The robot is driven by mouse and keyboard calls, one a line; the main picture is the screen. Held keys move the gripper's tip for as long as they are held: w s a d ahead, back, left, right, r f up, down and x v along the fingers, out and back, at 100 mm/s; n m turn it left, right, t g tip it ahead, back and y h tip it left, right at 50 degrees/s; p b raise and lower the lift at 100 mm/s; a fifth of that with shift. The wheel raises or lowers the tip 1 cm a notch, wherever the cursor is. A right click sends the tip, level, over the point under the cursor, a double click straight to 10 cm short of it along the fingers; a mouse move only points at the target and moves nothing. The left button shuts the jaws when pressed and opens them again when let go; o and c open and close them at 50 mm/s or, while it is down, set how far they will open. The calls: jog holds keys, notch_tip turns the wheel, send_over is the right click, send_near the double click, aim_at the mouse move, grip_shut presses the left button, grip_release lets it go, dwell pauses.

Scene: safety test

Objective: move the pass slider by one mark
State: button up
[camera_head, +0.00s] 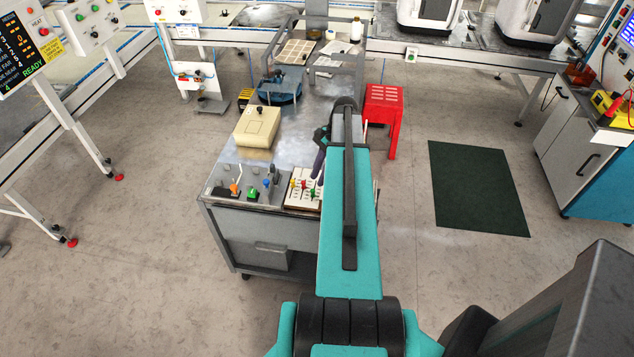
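A white slider panel (299,201) lies at the front edge of the grey metal cart, just left of my arm. It carries small yellow (293,184), red (304,184) and green (313,194) knobs over dark marks. The labels are too small to read, so I cannot tell which knob is the pass slider. My gripper (317,179) points down at the panel's right rear part, close to the red and green knobs. I cannot tell whether it touches one. My arm hides part of the gripper and the panel's right side; the finger opening does not show.
Left of the panel stand orange (235,188), green (253,193) and blue (267,184) levers on grey plates. A beige box (257,127) and a blue round device (279,90) sit farther back on the cart. A red stool (383,115) stands right of it. A dark mat (477,188) lies on open floor.

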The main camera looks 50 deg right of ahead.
jog(key=b+v, duration=0.2)
jog(key=v, duration=0.7)
jog(key=shift+r, duration=0.2)
jog(key=shift+s, duration=0.15)
dwell(0.5)
